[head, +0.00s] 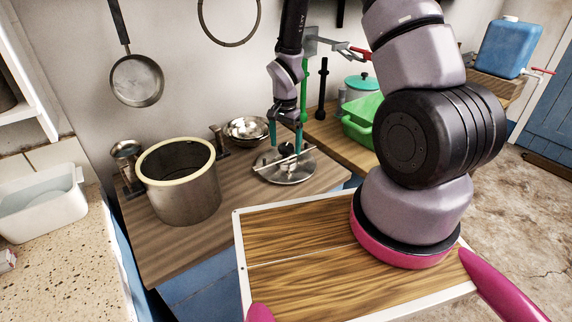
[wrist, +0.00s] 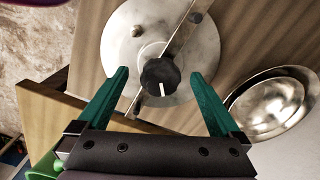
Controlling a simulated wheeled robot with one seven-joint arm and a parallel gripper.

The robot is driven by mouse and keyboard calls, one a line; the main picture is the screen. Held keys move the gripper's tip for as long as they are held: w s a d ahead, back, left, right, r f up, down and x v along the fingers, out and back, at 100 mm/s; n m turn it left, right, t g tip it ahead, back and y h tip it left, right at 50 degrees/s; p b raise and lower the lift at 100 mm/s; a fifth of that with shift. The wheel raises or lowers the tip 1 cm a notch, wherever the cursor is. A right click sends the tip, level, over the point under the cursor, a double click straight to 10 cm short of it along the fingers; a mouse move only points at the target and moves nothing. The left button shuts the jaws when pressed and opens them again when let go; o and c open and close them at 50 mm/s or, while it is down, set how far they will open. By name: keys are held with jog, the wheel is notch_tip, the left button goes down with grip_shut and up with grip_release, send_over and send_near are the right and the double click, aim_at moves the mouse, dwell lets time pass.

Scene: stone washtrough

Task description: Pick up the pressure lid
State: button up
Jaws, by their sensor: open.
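The pressure lid (head: 291,172) is a round silver metal disc with a bar across it, lying on the wooden counter in the head view. In the wrist view the lid (wrist: 124,46) shows its flat metal face, the slanting bar (wrist: 180,43) and a black knob (wrist: 160,76) at its middle. My gripper (head: 285,138) is over the lid in the head view, with its green fingers pointing down. In the wrist view my gripper (wrist: 161,82) is open, with one finger on each side of the knob. I cannot tell whether the fingers touch the lid.
A large steel pot (head: 183,193) with a cream rim stands left of the lid. A metal bowl (head: 247,130) sits behind it and also shows in the wrist view (wrist: 268,104). A green basin (head: 361,125) is to the right. The counter front (head: 160,254) is clear.

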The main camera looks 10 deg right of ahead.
aim_at(286, 156)
jog(key=f, duration=0.5)
jog(key=shift+w+d+f, duration=0.1)
jog(key=shift+w+d, duration=0.05)
jog(key=shift+w, duration=0.1)
jog(key=c, duration=1.5)
grip_shut()
jog(key=shift+r, duration=0.2)
